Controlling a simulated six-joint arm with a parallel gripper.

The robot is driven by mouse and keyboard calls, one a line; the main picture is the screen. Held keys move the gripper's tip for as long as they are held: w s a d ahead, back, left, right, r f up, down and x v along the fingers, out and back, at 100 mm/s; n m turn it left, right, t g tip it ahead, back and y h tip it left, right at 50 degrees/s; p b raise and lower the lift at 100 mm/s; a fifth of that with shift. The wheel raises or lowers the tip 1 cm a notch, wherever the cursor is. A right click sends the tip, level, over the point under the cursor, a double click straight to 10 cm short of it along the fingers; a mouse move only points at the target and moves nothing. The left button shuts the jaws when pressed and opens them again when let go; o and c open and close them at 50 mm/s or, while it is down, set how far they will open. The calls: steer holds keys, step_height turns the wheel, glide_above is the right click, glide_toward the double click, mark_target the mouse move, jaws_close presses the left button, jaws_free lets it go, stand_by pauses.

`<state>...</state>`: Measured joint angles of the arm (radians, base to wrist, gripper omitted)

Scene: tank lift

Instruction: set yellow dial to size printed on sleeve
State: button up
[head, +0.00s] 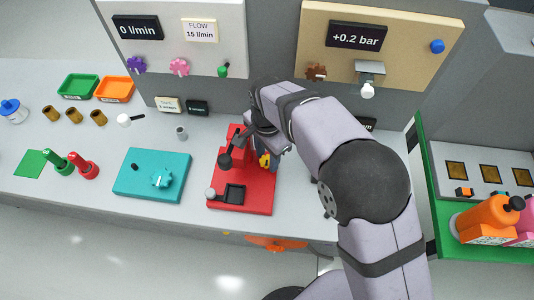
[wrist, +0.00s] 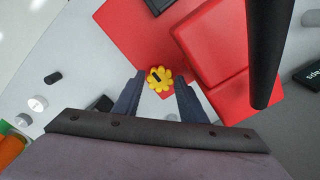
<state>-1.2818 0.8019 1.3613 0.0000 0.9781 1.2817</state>
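The yellow dial (wrist: 165,84) is a flower-shaped knob with a short dark mark, on the red press-like fixture (wrist: 125,35). In the head view the dial (head: 264,160) shows partly, at the right side of the red fixture (head: 258,205), beside my gripper (head: 272,155). In the wrist view my gripper (wrist: 158,88) is open. Its two fingers stand either side of the dial with gaps; I cannot tell whether they reach its depth. I cannot pick out the sleeve for certain; several brown cylinders (head: 75,115) stand at the left, and no printed size is readable.
A black lever (wrist: 268,50) rises close to my gripper on the right of the wrist view. A teal fixture (head: 135,185) stands left of the red one. Green (head: 77,86) and orange (head: 114,89) trays lie further back.

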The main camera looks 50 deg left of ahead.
mark_target(267, 160)
steer(key=c, duration=0.8)
steer(key=shift+n, duration=1.5)
steer(key=o, duration=0.8)
steer(key=shift+r+b, duration=1.15)
steer(key=shift+r, duration=2.5)
steer(key=shift+o, duration=0.6)
